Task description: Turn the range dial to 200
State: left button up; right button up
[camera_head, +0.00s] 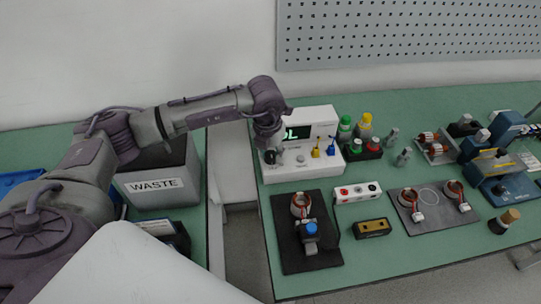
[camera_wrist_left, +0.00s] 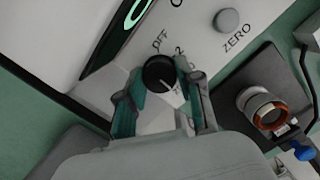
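The range dial (camera_wrist_left: 160,73) is a round black knob with a white pointer line on the front of a white meter (camera_head: 325,116). In the left wrist view the pointer line faces down and right, away from the OFF mark. Part of a "2" shows beside the dial; the other marks are partly hidden by a finger. My left gripper (camera_wrist_left: 161,80) has one finger on each side of the dial, very close to it. I cannot tell whether they touch it. In the head view my left gripper (camera_head: 271,148) is at the meter's left front. My right gripper is not in view.
A ZERO button (camera_wrist_left: 227,21) sits near the dial. The display (camera_head: 297,132) shows green characters. A black mat (camera_head: 320,262) with a stator lies in front of the meter. A waste bin (camera_head: 160,185) stands left, across a gap between the tables.

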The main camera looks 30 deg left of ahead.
aim_at(271, 154)
pick_arm(q)
jog(key=o, duration=0.3)
jog(key=shift+w+d, duration=0.1)
jog(key=shift+d, duration=0.05)
notch_tip(271, 154, up, 6)
jog(key=p, duration=0.3)
jog(key=shift+p, duration=0.4)
